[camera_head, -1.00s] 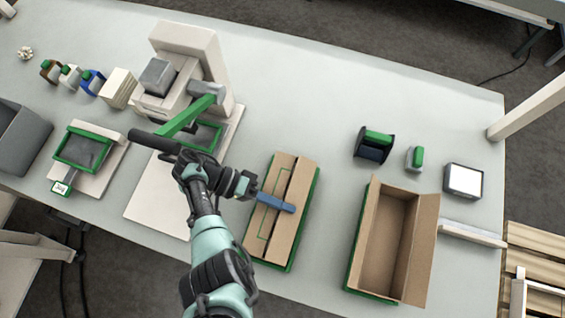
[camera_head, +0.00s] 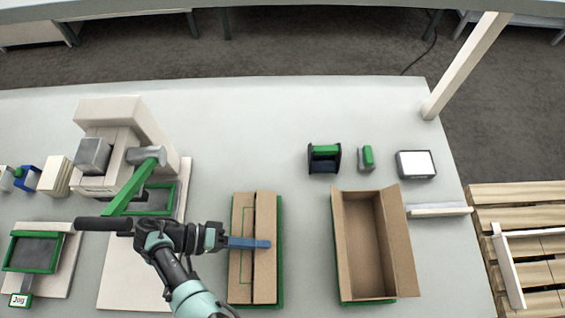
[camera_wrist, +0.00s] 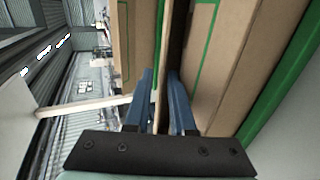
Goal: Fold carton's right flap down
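The left carton (camera_head: 241,280) stands on a green-edged base (camera_head: 280,290). Its left flap, with a green outline, and its right flap (camera_head: 265,285) lie nearly level over the top, with a narrow dark gap between them. My gripper (camera_head: 262,243) reaches across from the left, its blue fingers over the middle of this carton and its tips over the right flap. In the wrist view my gripper (camera_wrist: 160,75) shows two blue fingers a little apart near the dark gap; whether they touch or pinch a flap is unclear. The right carton (camera_head: 365,245) is open and empty, its right flap (camera_head: 398,240) spread outward.
A beige machine with a green arm (camera_head: 135,185) stands left of my gripper. Behind the cartons are a dark-and-green dispenser (camera_head: 324,158), a small green-topped item (camera_head: 366,158) and a white-screened box (camera_head: 416,164). The table between the two cartons is clear.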

